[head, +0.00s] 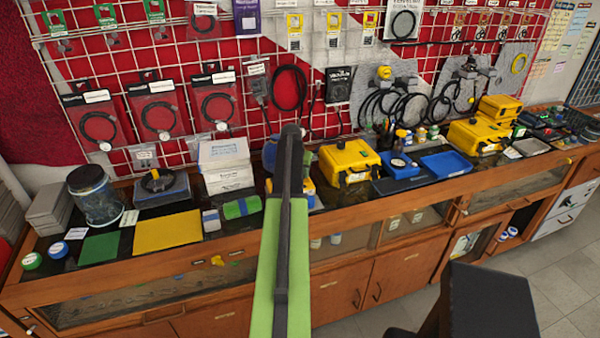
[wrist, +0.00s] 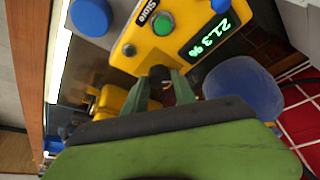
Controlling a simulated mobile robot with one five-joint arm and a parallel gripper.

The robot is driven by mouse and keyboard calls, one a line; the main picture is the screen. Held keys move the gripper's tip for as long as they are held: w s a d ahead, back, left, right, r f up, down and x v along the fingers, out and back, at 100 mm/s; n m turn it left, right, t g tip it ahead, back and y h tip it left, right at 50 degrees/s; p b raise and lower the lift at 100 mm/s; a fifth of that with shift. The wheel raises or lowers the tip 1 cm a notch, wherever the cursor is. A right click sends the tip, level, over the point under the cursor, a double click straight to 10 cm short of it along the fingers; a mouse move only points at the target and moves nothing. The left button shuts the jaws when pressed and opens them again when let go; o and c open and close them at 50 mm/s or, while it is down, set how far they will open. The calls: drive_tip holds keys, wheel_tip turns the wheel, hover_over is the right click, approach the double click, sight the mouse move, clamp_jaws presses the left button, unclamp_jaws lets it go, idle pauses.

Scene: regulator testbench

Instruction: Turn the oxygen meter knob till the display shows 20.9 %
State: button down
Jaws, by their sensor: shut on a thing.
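The oxygen meter (wrist: 178,48) is a yellow box, seen tilted in the upper middle of the wrist view. Its lit green display (wrist: 214,38) reads 21.3 %. The dark knob (wrist: 158,72) is at the meter's near edge. My gripper (wrist: 161,84) is shut on the knob, with one green finger on each side. In the head view my arm covers the gripper and most of the meter.
In the wrist view, a translucent blue rounded object (wrist: 243,92) is close to the right of my gripper, and a blue round object (wrist: 91,17) is at upper left. In the head view, a yellow case (head: 350,162) stands on the bench right of my arm.

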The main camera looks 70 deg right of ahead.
drive_tip(key=n+t, duration=0.1)
drive_tip(key=n, duration=0.2)
drive_tip(key=shift+s+n, duration=0.15)
drive_tip(key=shift+n, duration=0.15)
drive_tip(key=shift+d+n+t+y, duration=0.1)
drive_tip(key=shift+n+t+y, duration=0.25)
drive_tip(key=shift+n, duration=0.65)
drive_tip(key=shift+n+t+y, duration=0.15)
drive_tip(key=shift+n+t, duration=0.4)
drive_tip(key=shift+n, duration=0.75)
drive_tip(key=c, duration=1)
unclamp_jaws()
drive_tip(key=p+v, duration=1.6)
drive_tip(key=v, duration=0.1)
drive_tip(key=shift+s+r, duration=0.2)
drive_tip(key=shift+s, duration=0.05)
